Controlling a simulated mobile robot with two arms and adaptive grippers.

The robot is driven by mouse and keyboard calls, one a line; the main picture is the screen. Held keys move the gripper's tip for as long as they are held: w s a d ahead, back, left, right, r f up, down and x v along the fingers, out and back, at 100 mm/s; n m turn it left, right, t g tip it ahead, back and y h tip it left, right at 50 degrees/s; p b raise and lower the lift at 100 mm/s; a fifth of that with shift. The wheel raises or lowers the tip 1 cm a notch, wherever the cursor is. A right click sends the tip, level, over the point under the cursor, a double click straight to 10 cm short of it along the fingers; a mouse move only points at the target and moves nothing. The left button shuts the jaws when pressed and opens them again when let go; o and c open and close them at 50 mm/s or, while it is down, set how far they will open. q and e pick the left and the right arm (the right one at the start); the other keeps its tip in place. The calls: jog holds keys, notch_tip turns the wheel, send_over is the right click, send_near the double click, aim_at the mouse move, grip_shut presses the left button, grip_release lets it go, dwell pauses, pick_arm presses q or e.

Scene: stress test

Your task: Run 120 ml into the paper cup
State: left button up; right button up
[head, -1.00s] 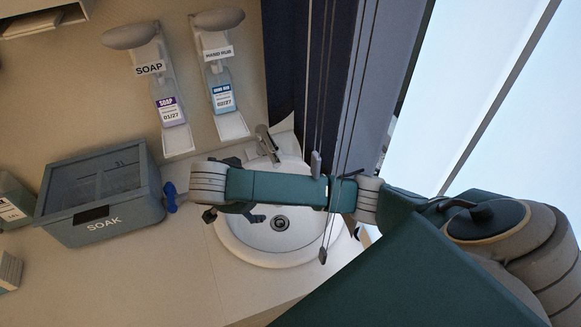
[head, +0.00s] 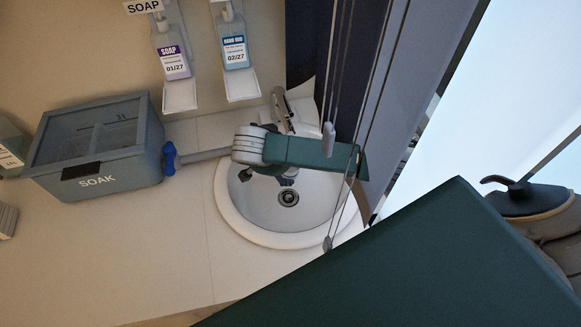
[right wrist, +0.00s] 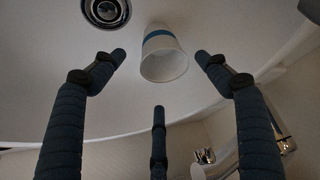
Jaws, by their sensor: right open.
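The paper cup (right wrist: 165,55), white with a blue band, is in the basin of the sink (head: 238,210), its open mouth facing my camera. In the head view only a small bluish-white part of the cup (head: 288,178) shows below my gripper. My right gripper (right wrist: 160,75) is open, its dark fingers spread in front of the cup, with the cup beyond the tips and nothing held. In the head view the right gripper (head: 262,166) is over the basin. The tap (head: 280,108) stands at the back of the sink, partly behind my arm. My left gripper is out of view.
The drain (head: 288,198) lies near the cup. A grey SOAK bin (head: 95,165) stands left on the counter, with a blue-ended item (head: 170,158) beside it. SOAP (head: 172,60) and hand rub (head: 234,50) dispensers hang above. Thin cords (head: 375,90) hang at the right of the sink.

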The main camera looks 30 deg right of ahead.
jog(key=x, duration=0.2)
jog(key=p+x, duration=0.1)
jog(key=x, duration=0.2)
jog(key=shift+w+a+f, duration=0.2)
jog(key=shift+w+f, duration=0.1)
jog(key=shift+f, duration=0.15)
jog(key=shift+c, duration=0.5)
jog(key=c, duration=1.3)
jog(key=shift+r+p, duration=0.2)
jog(key=shift+p, duration=0.15)
jog(key=shift+c, duration=0.2)
notch_tip(320, 180, up, 7)
jog(key=p, duration=0.8)
jog(key=s+a+p, duration=0.2)
jog(key=s+a, duration=0.6)
jog(key=a, duration=0.4)
jog(key=shift+a+p, duration=0.3)
jog(key=shift+p, duration=0.05)
